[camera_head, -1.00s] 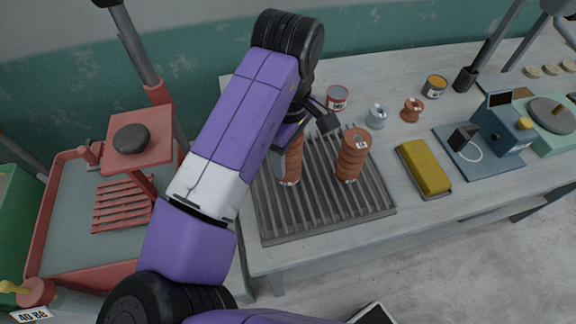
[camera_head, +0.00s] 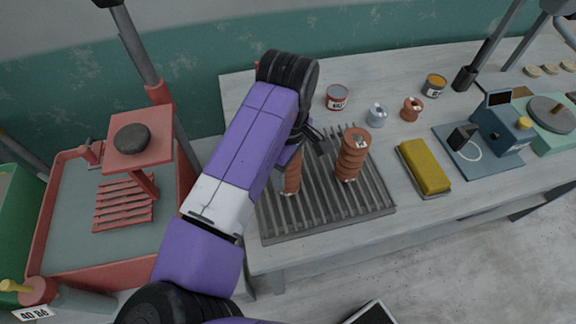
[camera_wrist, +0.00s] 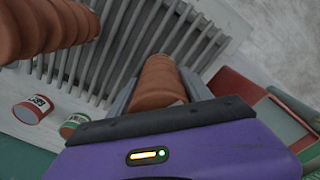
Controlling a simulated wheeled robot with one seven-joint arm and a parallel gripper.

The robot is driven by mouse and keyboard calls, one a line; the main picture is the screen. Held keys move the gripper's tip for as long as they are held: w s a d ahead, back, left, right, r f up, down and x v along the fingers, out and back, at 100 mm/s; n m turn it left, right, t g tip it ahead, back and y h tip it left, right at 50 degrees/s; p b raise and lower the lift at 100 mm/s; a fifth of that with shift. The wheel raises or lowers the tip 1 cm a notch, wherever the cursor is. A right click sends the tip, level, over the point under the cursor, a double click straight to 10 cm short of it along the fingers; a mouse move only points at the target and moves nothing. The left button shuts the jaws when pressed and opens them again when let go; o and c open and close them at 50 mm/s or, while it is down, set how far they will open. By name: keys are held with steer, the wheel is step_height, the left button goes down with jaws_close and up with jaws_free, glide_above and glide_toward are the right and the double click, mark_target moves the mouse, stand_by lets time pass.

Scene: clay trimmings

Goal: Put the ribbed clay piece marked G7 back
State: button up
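An orange-brown clay piece (camera_head: 292,175) is upright between the fingers of my gripper (camera_head: 305,145), over the grey slatted rack (camera_head: 325,220). In the wrist view the held piece (camera_wrist: 160,82) sits between both fingers, its far end toward the slats. I cannot tell whether its base touches the rack. A ribbed clay piece (camera_head: 351,158) stands upright on the rack to the right, with a small label on top that I cannot read. It fills the upper left of the wrist view (camera_wrist: 40,25). No G7 mark is legible on either piece.
Behind the rack stand a labelled red can (camera_head: 337,98), a grey spool (camera_head: 377,116) and a brown spool (camera_head: 411,109). A yellow block (camera_head: 425,168) lies right of the rack, near a blue device (camera_head: 500,130). A red cart (camera_head: 75,265) is at the left.

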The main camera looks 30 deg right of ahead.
steer(key=shift+o, duration=1.4)
steer(key=shift+r, duration=0.1)
step_height(320, 180, up, 12)
steer(key=b, duration=0.1)
